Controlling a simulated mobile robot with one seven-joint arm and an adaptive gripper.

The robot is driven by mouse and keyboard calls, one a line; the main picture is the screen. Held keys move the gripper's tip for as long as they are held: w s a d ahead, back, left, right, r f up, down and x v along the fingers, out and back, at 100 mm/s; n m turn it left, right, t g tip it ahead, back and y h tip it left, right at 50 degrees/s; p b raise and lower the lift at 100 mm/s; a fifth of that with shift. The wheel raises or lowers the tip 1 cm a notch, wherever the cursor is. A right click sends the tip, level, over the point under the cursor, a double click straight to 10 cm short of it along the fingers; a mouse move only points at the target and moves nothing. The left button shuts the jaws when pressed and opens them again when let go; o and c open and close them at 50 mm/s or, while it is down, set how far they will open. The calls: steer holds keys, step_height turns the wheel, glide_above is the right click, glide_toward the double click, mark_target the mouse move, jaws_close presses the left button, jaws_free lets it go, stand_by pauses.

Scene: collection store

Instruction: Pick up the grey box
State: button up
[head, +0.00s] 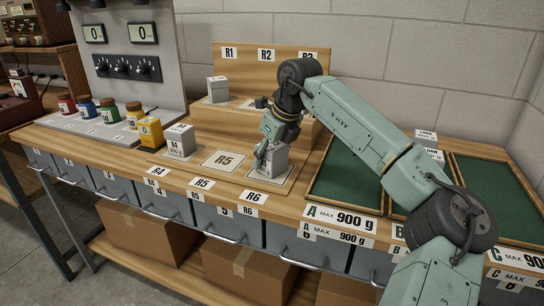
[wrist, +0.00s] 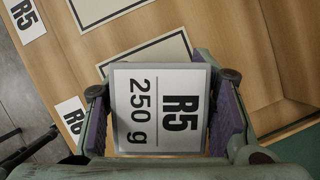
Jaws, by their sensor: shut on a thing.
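My gripper (head: 268,150) is shut on a grey box (head: 275,164). In the wrist view the same grey box (wrist: 121,110) sits between the two finger pads, with a white top label reading R5, 250 g. In the head view it is at the marked pad (head: 251,179) behind the R6 label. I cannot tell whether it touches the pad. The gripper and fingers hide part of it. The pad marked R5 (head: 223,161), just left, is bare.
Another grey box (head: 181,145) stands on the R4 place, beside a yellow box (head: 150,133). One more grey box (head: 217,94) stands on the raised wooden step behind. Green-lined trays (head: 345,178) lie to the right. Small jars stand at the left.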

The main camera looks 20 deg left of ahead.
steer(key=c, duration=0.5)
steer(key=shift+r, duration=0.15)
